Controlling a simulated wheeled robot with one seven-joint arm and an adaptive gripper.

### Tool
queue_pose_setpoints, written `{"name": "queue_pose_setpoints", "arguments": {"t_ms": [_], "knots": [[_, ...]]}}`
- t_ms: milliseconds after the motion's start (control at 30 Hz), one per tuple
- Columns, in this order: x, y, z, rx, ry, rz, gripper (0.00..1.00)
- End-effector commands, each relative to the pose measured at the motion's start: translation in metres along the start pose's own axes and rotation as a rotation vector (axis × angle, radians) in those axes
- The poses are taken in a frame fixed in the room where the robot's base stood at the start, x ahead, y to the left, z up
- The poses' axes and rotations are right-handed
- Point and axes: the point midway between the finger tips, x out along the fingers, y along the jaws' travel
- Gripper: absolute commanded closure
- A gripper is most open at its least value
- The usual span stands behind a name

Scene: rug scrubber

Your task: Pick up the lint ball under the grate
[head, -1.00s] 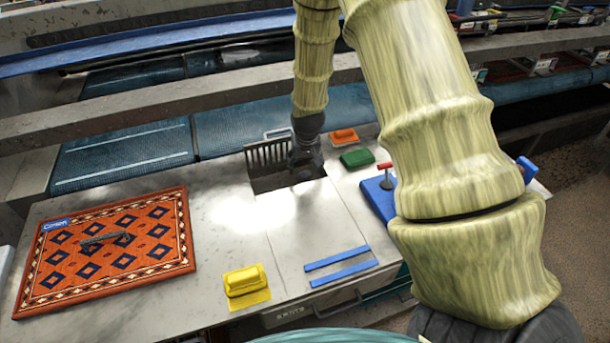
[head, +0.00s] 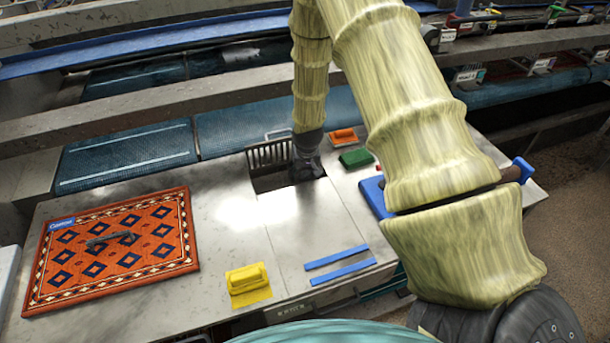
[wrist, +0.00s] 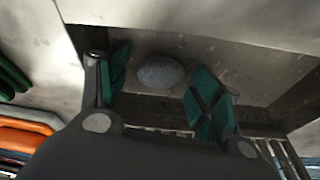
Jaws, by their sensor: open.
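The lint ball (wrist: 161,72) is a grey, fuzzy oval lump on the floor of a recess in the bench, seen in the wrist view. My gripper (wrist: 158,83) is open, with one green-padded finger on each side of the lump and gaps between. I cannot tell whether the fingers are level with it. In the head view my gripper (head: 306,170) reaches into the dark recess, and the lint ball is hidden there. The slatted grate (head: 268,156) stands upright at the back of the recess; its bars (wrist: 283,155) also show at the lower right of the wrist view.
Green (head: 356,158) and orange (head: 343,136) brushes lie right of the recess, with a blue block (head: 374,195) nearer. A patterned rug (head: 115,250) lies at left. A yellow brush (head: 247,284) and blue strips (head: 338,264) lie in front. The recess walls are close around my gripper.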

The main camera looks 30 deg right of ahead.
Motion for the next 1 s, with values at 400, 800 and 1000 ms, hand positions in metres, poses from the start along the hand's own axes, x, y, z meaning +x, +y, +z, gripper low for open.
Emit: {"name": "queue_pose_setpoints", "arguments": {"t_ms": [400, 800, 1000], "knots": [[0.0, 0.0, 0.0, 0.0, -0.001, 0.0, 0.72], [-0.005, 0.0, -0.001, 0.0, 0.0, 0.0, 0.72], [-0.024, 0.0, -0.008, 0.0, 0.003, -0.001, 0.72]]}}
